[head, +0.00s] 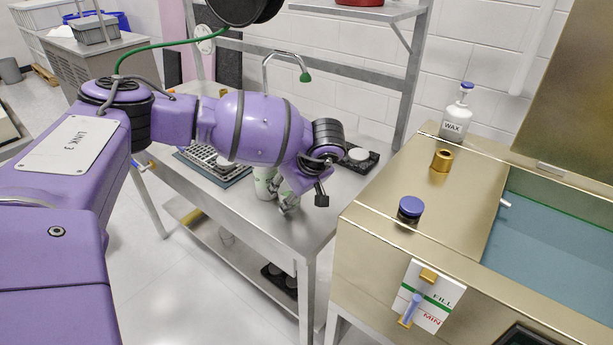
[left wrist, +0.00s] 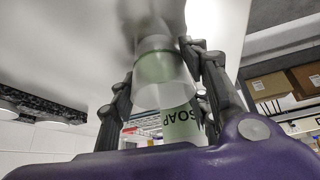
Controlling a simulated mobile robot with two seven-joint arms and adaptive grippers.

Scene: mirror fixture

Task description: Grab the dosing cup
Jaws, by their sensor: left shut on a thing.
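The dosing cup (left wrist: 160,68), a translucent, faintly green cup, sits between the fingers of my left gripper (left wrist: 165,90) in the left wrist view. The fingers are shut on it from both sides. Behind it shows a pale green label reading SOAP (left wrist: 181,122), on a container partly hidden by the cup and fingers. In the head view my left gripper (head: 290,202) is over the steel table, pointing down, beside a white and green container (head: 265,184). The cup is hard to make out there, largely hidden by the gripper. My right gripper is not in view.
The steel table (head: 262,232) holds a dark drain rack (head: 215,168) and a black tray (head: 362,158). A green-tipped tap (head: 305,77) stands behind. To the right is a brass-coloured tank (head: 450,200) with a WAX bottle (head: 457,122) and blue-topped knob (head: 410,208).

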